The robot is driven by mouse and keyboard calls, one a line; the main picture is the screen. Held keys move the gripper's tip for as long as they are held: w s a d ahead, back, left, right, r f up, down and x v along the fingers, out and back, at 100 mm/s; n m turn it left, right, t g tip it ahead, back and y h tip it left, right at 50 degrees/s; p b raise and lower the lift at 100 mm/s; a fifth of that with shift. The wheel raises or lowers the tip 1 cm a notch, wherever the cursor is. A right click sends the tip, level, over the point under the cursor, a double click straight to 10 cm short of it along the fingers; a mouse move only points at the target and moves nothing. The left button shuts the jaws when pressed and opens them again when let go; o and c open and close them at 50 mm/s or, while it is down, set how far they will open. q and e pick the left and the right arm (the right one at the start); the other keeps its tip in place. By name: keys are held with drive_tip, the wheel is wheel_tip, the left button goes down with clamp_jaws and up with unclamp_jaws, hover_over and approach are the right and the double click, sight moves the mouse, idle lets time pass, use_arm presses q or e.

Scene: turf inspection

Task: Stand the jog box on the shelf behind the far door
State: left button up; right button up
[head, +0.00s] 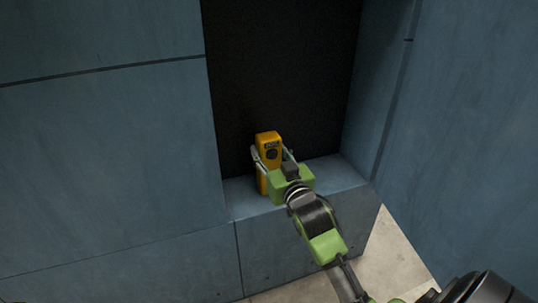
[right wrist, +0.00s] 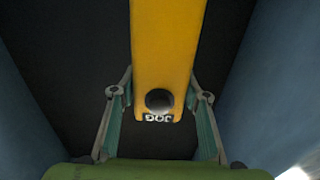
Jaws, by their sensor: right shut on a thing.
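The jog box (head: 268,147) is a yellow upright block with a dark round knob and a dark label on its face. In the right wrist view the jog box (right wrist: 167,50) shows a dark round part and the letters JOG, upside down. My right gripper (head: 271,155) has its fingers on both sides of the box and is shut on it. The box is at the front of the shelf (head: 240,195), a blue-grey ledge in a dark recess. I cannot tell whether its base touches the ledge. My left gripper is not in view.
The recess (head: 285,70) has a black back and a blue-grey side wall (head: 365,90) on its right. A flat blue-grey panel (head: 110,150) stands on the left, and a large panel (head: 470,130) on the right. Pale floor (head: 385,250) shows below. The ledge right of the box is clear.

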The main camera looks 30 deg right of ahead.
drive_tip(key=shift+r, duration=0.1)
drive_tip(key=o, duration=1)
drive_tip(key=shift+f, duration=0.25)
drive_tip(key=o, duration=0.4)
drive_tip(key=shift+r, duration=0.15)
